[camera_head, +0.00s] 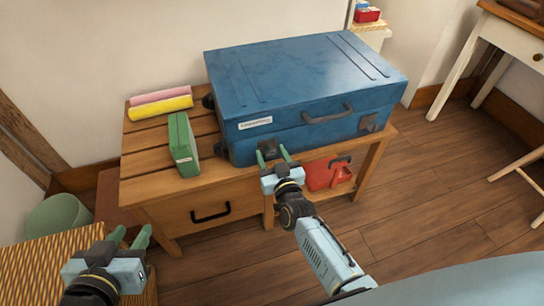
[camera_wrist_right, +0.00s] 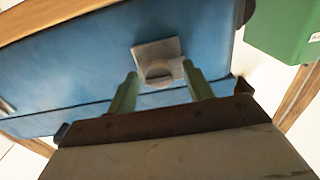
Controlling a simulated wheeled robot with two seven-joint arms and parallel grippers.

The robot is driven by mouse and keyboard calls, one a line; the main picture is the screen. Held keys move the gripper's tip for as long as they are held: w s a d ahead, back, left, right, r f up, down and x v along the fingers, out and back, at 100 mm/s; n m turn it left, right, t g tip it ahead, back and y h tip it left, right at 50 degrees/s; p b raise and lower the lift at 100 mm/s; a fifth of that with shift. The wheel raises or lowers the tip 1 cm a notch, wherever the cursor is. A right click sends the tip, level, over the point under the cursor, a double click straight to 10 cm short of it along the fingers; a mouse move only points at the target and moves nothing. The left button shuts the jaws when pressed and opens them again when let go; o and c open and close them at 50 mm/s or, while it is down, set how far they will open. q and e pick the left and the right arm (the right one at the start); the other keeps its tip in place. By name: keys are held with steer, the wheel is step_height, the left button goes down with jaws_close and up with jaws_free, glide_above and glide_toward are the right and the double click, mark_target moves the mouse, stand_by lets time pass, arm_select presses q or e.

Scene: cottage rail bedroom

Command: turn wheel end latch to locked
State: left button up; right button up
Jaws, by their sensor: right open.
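A blue suitcase (camera_head: 300,80) lies flat on a slatted wooden bench, its wheels at the left end. In the right wrist view, a latch (camera_wrist_right: 158,58), a pale square plate with a rounded piece, sits on the suitcase's blue side (camera_wrist_right: 85,60). My right gripper (camera_head: 273,154) is at the suitcase's front side, left of the handle. It is open, and its two green fingers (camera_wrist_right: 160,78) point at the latch, one toward each side; contact cannot be told. My left gripper (camera_head: 130,237) is open and empty at the lower left, away from the suitcase.
A dark second latch (camera_head: 367,123) is on the suitcase front, right of the handle (camera_head: 328,114). A green box (camera_head: 183,145) and pink and yellow rolls (camera_head: 160,102) lie on the bench's left. A red item (camera_head: 328,175) sits on the lower shelf.

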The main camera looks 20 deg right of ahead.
steer(key=c, duration=0.9)
steer(key=shift+c, duration=0.2)
